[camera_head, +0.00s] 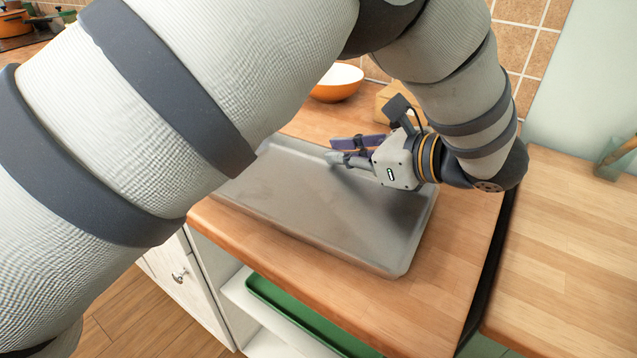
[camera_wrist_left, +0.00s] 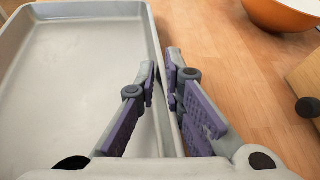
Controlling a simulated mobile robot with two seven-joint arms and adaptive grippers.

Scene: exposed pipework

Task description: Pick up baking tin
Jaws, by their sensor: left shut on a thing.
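The baking tin (camera_head: 330,215) is a grey, shallow rectangular tray lying on the wooden counter in the head view. My left gripper (camera_head: 335,150) is at its far long edge, with its purple-padded fingers on either side of the rim. In the left wrist view the tin (camera_wrist_left: 75,65) fills the left side, and my left gripper (camera_wrist_left: 163,88) is shut on its rim, one finger inside the tin and one outside. My arm hides the tin's left part in the head view. My right gripper is not in view.
An orange bowl (camera_head: 338,84) with a white inside stands behind the tin, with a wooden block (camera_head: 388,98) beside it. A green tray (camera_head: 300,318) lies on the shelf below. A dark gap separates this counter from another wooden counter (camera_head: 570,250) on the right.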

